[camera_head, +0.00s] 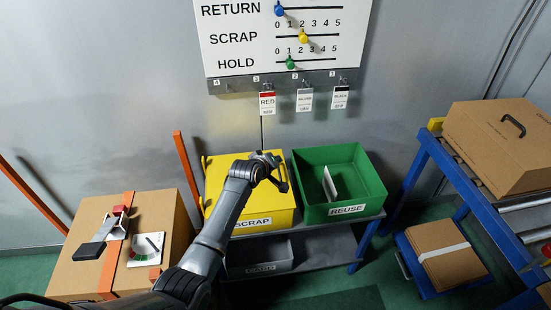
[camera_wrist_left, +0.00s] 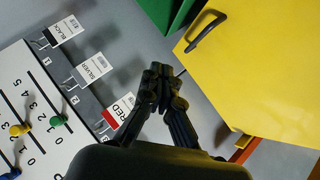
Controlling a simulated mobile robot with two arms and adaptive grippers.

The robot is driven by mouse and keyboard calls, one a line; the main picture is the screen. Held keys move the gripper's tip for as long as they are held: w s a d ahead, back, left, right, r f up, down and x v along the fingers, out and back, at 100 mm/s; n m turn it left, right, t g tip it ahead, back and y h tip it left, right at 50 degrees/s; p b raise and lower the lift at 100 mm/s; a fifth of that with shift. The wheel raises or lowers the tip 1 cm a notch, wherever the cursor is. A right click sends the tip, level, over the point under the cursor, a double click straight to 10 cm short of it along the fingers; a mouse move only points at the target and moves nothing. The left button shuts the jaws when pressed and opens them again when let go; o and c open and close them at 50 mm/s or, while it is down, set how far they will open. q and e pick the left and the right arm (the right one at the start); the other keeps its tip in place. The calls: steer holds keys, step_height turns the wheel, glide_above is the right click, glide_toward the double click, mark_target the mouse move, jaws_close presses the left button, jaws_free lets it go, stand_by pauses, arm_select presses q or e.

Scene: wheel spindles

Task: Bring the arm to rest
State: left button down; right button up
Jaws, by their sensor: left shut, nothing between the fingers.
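My left arm rises from the bottom of the head view, and its gripper (camera_head: 276,172) hangs in front of the yellow SCRAP bin (camera_head: 222,178), near its right edge. The left wrist view shows the same gripper (camera_wrist_left: 164,85) with its fingertips together and nothing between them. The yellow bin (camera_wrist_left: 270,75) lies to the right of the fingers there. The tag board (camera_wrist_left: 45,110) lies to the left. My right gripper is in neither view.
A green REUSE bin (camera_head: 350,180) holding a pale flat piece stands right of the yellow bin. A counter board (camera_head: 240,45) with hanging tags is on the wall. A strapped carton (camera_head: 85,270) stands left; a blue-framed roller stand (camera_head: 450,175) carries a carton (camera_head: 490,145) right.

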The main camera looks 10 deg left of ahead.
arm_select(q)
steer(key=s+a+f+m+g, duration=0.1)
steer(key=s+f+m+g, duration=0.15)
steer(key=s, duration=0.75)
steer(key=s+a+f+m+g, duration=0.1)
steer(key=s+f+m, duration=0.15)
steer(key=s, duration=0.75)
steer(key=s+a+r+m+g+y, duration=0.1)
steer(key=s+r+m+g, duration=0.1)
steer(key=s, duration=1.1)
steer(key=s+a+r+m+g+y, duration=0.1)
steer(key=s+m+g, duration=0.15)
steer(key=s, duration=1.05)
step_height(320, 180, down, 27)
steer(key=s, duration=0.2)
steer(key=s+a+f+g, duration=0.2)
steer(key=s+f, duration=1.3)
steer(key=s, duration=0.1)
steer(key=shift+s+a+m, duration=0.15)
steer(key=shift+a+m, duration=0.2)
steer(key=shift+a, duration=0.05)
